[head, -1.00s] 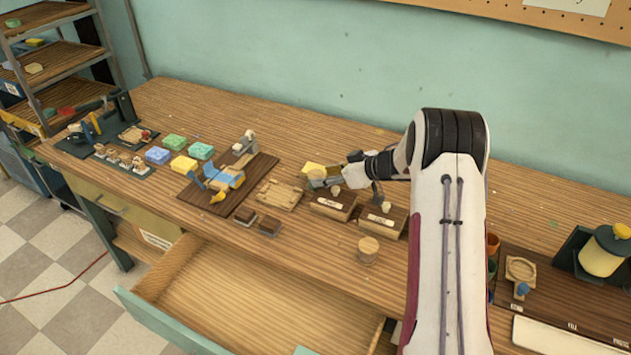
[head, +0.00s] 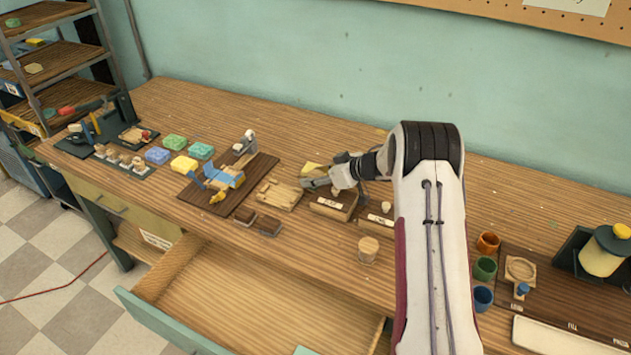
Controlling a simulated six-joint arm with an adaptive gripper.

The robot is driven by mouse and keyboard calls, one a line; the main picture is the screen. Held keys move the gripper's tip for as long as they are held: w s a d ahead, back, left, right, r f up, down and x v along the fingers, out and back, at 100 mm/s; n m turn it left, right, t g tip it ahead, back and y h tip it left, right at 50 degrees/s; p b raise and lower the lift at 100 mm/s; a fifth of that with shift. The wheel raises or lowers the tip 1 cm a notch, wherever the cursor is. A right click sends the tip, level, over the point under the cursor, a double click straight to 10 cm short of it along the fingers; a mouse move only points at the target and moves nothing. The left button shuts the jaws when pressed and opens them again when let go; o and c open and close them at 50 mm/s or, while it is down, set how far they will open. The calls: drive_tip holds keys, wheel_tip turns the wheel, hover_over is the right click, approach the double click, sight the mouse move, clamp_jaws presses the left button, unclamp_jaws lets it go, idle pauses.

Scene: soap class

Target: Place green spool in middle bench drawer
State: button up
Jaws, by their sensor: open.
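A green round piece (head: 485,268), which may be the green spool, stands on the bench right of my arm. It is between an orange one (head: 488,243) and a blue one (head: 482,298); they look like small cups or spools. An open drawer (head: 155,312) with a green front is pulled out below the bench's front edge. My gripper (head: 312,182) is open above the bench, near a yellow block (head: 311,169) and a wooden box with a label (head: 333,205). It is far left of the green piece. Its fingertips are small in view.
A wooden cylinder (head: 368,249) stands near the bench edge. A green item (head: 304,351) shows at the drawer's bottom edge. The drawer's visible floor is otherwise bare.

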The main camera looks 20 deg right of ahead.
sight(316, 174)
drive_tip(key=c, duration=1)
drive_tip(key=shift+r, duration=0.1)
drive_tip(key=shift+r, duration=4.9)
